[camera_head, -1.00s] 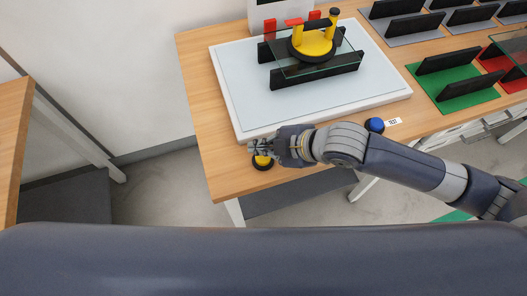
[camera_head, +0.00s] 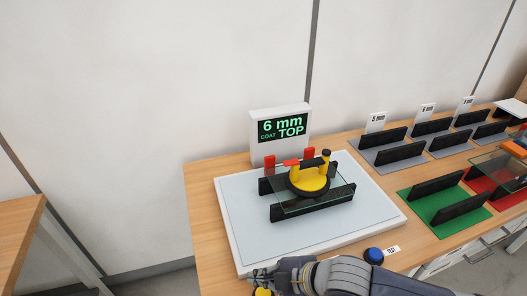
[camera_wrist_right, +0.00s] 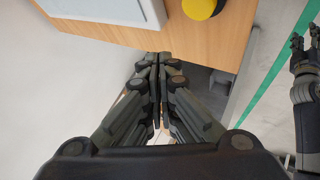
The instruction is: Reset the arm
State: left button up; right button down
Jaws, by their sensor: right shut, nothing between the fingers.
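My right gripper (camera_head: 262,275) is at the bottom of the head view, by the front left corner of the white board (camera_head: 232,245), its arm coming in from the right. In the wrist view the right gripper (camera_wrist_right: 155,62) is shut, its fingertips together and empty, near the table edge. My left gripper (camera_wrist_right: 305,42) shows at the right edge of the wrist view, with its fingertips apart and nothing seen between them. It is out of the head view.
A yellow suction lifter (camera_head: 308,181) sits on a glass pane (camera_head: 290,206) across black supports. A yellow button (camera_wrist_right: 202,7), a blue button (camera_head: 374,255), a green mat (camera_head: 420,215) and a red mat (camera_head: 510,200) are on the table.

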jog(key=s+d+f+m+g+h, duration=0.1)
jog(key=s+d+f+m+h, duration=0.3)
jog(key=s+d+m, duration=0.5)
jog(key=s+d+f+m+h, duration=0.35)
jog(key=s+d+m, duration=0.25)
jog(key=d+m, duration=0.5)
notch_tip(320, 180, down, 29)
jog(key=n+g+b, duration=0.1)
jog(key=b, duration=0.4)
jog(key=s+d+f+b, duration=0.2)
jog(key=s+f, duration=0.6)
jog(key=f, duration=0.3)
jog(key=s+d+f+g+b, duration=0.1)
jog(key=s+f+b, duration=0.2)
jog(key=s+f, duration=0.6)
notch_tip(320, 180, down, 3)
jog(key=shift+s+d+r+g, duration=0.1)
jog(key=shift+s+d+g, duration=0.05)
jog(key=shift+d+g, duration=0.2)
